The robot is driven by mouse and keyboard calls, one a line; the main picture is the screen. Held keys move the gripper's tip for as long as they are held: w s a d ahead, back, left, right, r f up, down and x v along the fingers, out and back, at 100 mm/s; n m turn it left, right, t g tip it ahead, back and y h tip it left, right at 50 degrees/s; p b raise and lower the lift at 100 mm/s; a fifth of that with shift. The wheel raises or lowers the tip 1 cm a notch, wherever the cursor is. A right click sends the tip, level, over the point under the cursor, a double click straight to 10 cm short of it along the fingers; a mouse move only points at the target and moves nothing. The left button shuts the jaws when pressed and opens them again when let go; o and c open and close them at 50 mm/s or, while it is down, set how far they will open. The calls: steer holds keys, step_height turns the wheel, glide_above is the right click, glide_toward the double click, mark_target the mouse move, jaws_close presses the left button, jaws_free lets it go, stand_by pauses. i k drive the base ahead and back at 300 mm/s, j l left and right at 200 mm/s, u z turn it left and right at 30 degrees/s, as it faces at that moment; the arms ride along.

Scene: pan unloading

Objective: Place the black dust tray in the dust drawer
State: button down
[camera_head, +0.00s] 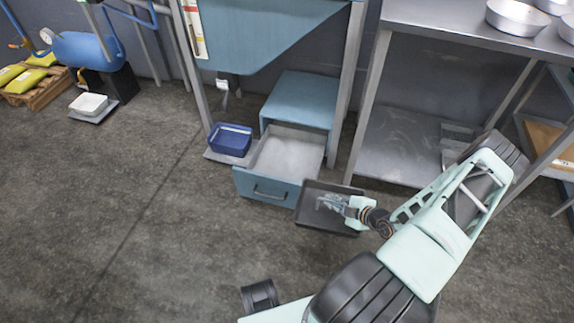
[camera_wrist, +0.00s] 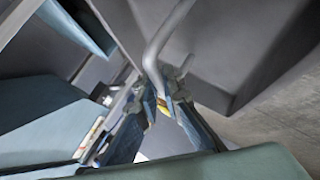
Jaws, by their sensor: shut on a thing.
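The black dust tray (camera_head: 309,214) is held by my gripper (camera_head: 335,205) beside the right front corner of the open dust drawer. The drawer (camera_head: 262,187) has a blue front with a dark handle and a pale grey inside, pulled out from under a blue cabinet. In the head view the tray overlaps the drawer's right front corner; I cannot tell whether they touch. In the wrist view my gripper (camera_wrist: 166,103) is shut on the tray's curved metal handle (camera_wrist: 157,48). The dark grey tray body (camera_wrist: 235,35) fills the upper right there.
A blue bin (camera_head: 230,139) stands left of the drawer. A steel table (camera_head: 440,28) with round pans (camera_head: 516,17) stands at the right, its leg close behind the tray.

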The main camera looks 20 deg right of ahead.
mark_target(287, 165)
steer(key=i, duration=1)
